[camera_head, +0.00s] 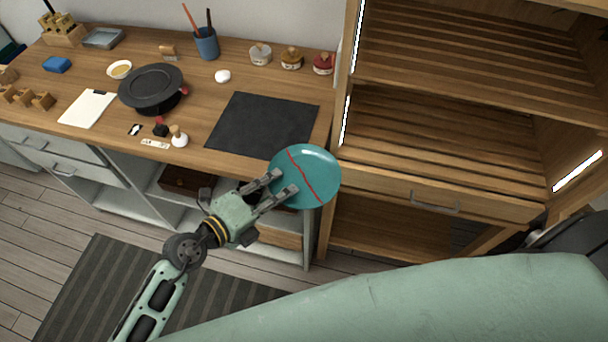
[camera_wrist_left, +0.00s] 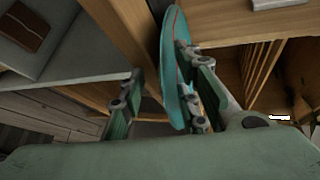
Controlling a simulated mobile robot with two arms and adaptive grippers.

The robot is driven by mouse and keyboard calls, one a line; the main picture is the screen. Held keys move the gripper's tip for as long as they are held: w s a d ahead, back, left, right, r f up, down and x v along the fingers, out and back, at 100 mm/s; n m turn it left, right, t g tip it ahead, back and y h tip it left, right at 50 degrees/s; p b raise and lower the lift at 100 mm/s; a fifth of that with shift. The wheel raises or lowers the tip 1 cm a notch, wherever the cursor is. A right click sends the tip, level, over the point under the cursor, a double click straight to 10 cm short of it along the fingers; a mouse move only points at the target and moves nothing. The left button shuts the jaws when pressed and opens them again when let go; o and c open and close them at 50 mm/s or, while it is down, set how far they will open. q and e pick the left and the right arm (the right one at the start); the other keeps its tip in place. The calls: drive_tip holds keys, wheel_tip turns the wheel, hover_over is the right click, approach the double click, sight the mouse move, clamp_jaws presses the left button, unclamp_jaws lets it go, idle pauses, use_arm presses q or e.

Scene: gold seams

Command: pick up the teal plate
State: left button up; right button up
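The teal plate (camera_head: 318,172) has a red seam across it and shows in front of the right end of the wooden worktop (camera_head: 80,65). I cannot see what supports it. My left gripper (camera_head: 287,181) is at its left side, with its fingers spread and one tip overlapping the plate's face. In the left wrist view the plate (camera_wrist_left: 170,70) is nearly edge-on beside the right finger. The left finger of my left gripper (camera_wrist_left: 160,75) stands apart from it, with a gap between. My right gripper is not in view.
A black mat (camera_head: 262,123) lies bare on the worktop near the plate. A black pot (camera_head: 152,88), a blue pen cup (camera_head: 206,43) and several lidded jars (camera_head: 291,58) stand farther back. A slatted wooden shelf unit (camera_head: 450,130) rises to the right.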

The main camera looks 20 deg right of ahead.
use_arm(q)
drive_tip(key=shift+c, duration=1.1)
clamp_jaws()
